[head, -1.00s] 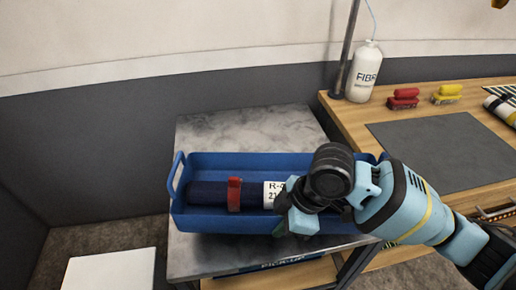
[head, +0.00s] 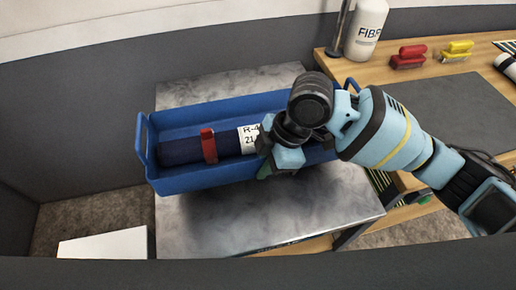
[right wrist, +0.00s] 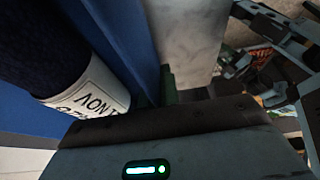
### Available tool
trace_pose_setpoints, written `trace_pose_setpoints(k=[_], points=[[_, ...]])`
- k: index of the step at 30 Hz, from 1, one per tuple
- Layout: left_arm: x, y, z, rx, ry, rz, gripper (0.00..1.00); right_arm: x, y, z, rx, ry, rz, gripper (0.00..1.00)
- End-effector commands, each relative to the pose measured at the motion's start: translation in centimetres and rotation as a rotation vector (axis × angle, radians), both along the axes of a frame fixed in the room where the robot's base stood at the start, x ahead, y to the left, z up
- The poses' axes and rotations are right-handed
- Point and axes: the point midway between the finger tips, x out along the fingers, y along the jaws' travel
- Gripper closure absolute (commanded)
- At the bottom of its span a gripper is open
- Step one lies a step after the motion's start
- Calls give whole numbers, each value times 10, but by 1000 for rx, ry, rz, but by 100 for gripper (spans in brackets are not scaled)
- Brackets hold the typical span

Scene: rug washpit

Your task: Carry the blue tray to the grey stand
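The blue tray (head: 190,180) holds a dark rolled rug (head: 180,150) with a red band and a white label. It is over the marbled grey top of the stand (head: 230,225), its left end past the top's left edge; I cannot tell whether it touches. My right gripper (head: 268,168) is at the tray's near wall, toward the right. In the right wrist view, a green fingertip (right wrist: 168,85) lies against the outside of the tray wall (right wrist: 133,40). The other fingertip is hidden, but the gripper looks shut on the wall. My left gripper is out of view.
A wooden bench (head: 400,45) at right carries a white bottle (head: 366,30), a red brush (head: 408,57), a yellow brush (head: 457,50) and a dark mat (head: 450,110). A white block (head: 103,245) is at lower left. The stand's front half is bare.

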Motion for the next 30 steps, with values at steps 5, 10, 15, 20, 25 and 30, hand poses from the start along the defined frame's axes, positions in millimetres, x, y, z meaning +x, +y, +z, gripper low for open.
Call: trace_pose_setpoints(k=[5, 10, 15, 20, 25, 30], points=[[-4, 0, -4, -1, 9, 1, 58, 1, 0, -24, 4, -2, 0, 100], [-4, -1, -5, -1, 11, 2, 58, 1, 1, -35, 5, -7, 0, 100], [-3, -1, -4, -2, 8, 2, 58, 2, 1, -37, 6, -8, 1, 100], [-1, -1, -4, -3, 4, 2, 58, 1, 0, -53, 3, -5, 0, 100], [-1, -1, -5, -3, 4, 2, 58, 1, 0, -76, 4, -4, -1, 100], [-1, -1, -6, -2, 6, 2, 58, 1, 1, -86, 5, -8, 1, 100]])
